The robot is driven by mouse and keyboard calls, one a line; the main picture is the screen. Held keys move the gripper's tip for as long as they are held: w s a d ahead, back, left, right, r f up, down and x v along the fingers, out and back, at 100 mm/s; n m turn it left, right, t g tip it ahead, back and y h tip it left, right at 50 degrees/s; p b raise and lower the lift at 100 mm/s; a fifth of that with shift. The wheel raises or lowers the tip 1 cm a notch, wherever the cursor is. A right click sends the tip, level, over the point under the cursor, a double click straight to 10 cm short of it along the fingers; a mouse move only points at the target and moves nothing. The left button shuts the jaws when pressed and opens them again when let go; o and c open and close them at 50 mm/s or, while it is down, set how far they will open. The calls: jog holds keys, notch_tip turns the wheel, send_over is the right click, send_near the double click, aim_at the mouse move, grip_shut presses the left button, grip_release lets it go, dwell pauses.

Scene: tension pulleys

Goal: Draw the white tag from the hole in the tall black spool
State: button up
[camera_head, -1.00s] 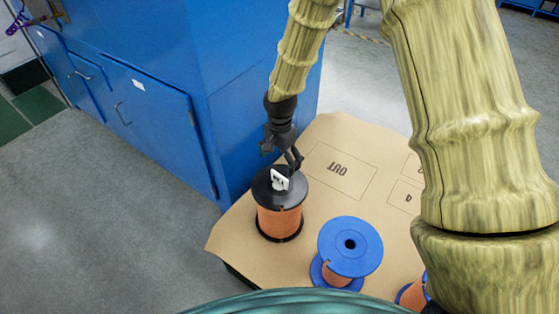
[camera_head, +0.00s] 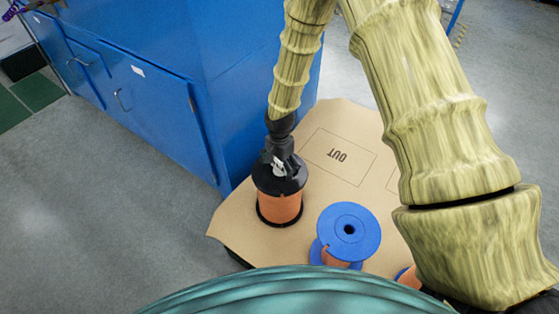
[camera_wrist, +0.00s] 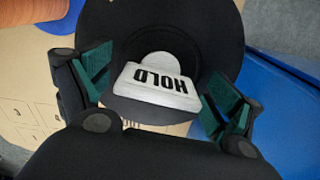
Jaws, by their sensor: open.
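The white tag (camera_wrist: 158,84), marked HOLD, stands at the top of the tall black spool (camera_wrist: 215,25). In the head view the tag (camera_head: 278,168) shows as a small white patch, partly covered by my gripper. The spool (camera_head: 280,208) has black flanges and an orange winding, and it stands upright. My gripper (camera_head: 281,167) is right over the spool's top. In the wrist view my gripper (camera_wrist: 158,92) is open, with a green-padded finger on each side of the tag. The hole itself is hidden behind the tag.
A blue spool (camera_head: 349,228) stands to the right of the black one, and part of another shows at the lower right. The brown board (camera_head: 232,215) beneath has an OUT outline (camera_head: 339,156). A blue cabinet (camera_head: 160,115) stands close behind and left.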

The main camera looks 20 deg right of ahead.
jog(key=shift+f, duration=0.15)
jog(key=c, duration=1.7)
